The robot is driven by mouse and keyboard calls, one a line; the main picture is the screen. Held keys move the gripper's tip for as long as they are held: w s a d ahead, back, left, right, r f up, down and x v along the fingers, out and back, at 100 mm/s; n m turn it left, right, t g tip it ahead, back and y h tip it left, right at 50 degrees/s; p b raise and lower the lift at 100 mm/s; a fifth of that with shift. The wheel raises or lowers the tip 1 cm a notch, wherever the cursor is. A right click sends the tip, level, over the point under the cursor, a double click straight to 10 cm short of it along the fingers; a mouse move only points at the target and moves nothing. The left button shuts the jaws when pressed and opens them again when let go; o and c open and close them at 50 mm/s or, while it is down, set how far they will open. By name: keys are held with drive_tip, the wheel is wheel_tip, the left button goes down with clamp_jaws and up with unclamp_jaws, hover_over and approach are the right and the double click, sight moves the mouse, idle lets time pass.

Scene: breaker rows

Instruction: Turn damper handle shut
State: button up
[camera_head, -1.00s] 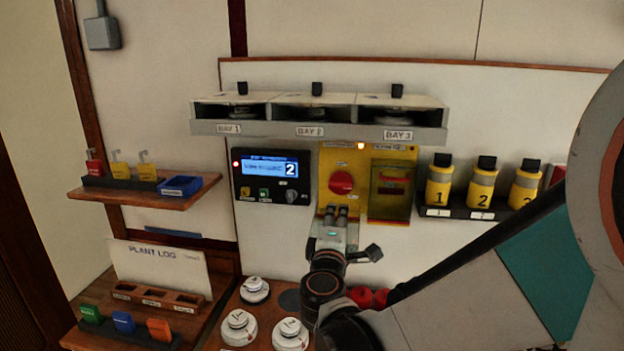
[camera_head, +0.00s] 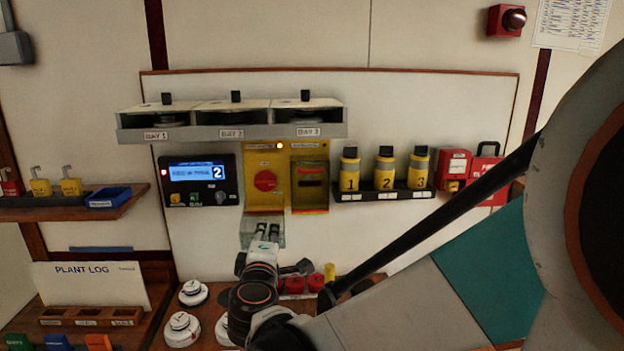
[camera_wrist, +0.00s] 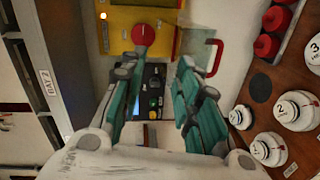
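I cannot read any damper label. A round red knob (camera_head: 265,181) sits on a yellow panel (camera_head: 265,205) at mid-wall; the knob also shows in the wrist view (camera_wrist: 143,35). A clear flap (camera_head: 276,238) hangs at the panel's lower edge, and a red handle (camera_wrist: 218,57) shows beside clear plastic in the wrist view. My gripper (camera_head: 265,231) is just below the yellow panel, apart from the knob. In the wrist view my gripper (camera_wrist: 155,72) has its teal fingers spread with nothing between them.
A control box with a lit screen (camera_head: 197,169) is left of the yellow panel. A second yellow box (camera_head: 310,185) is right of it. Yellow canisters (camera_head: 385,170) and red boxes (camera_head: 453,168) stand further right. The bay shelf (camera_head: 233,132) juts out above. White round pieces (camera_head: 182,328) crowd the counter.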

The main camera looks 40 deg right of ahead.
drive_tip(key=s+a+f+m+g+y+b, duration=0.1)
drive_tip(key=s+a+f+m+g+y, duration=0.2)
drive_tip(key=s, duration=0.6)
drive_tip(key=s+a+f+m+g+y+b, duration=0.2)
drive_tip(key=s+a+f+m+g+y, duration=0.1)
drive_tip(key=s+a+f+m+y, duration=0.3)
drive_tip(key=s+a+f, duration=0.2)
drive_tip(key=s+a, duration=0.1)
drive_tip(key=a, duration=0.1)
drive_tip(key=shift+s+a+f+g+y+b, duration=0.2)
drive_tip(key=shift+s+a+g+y+b, duration=0.1)
drive_tip(key=shift+y, duration=0.1)
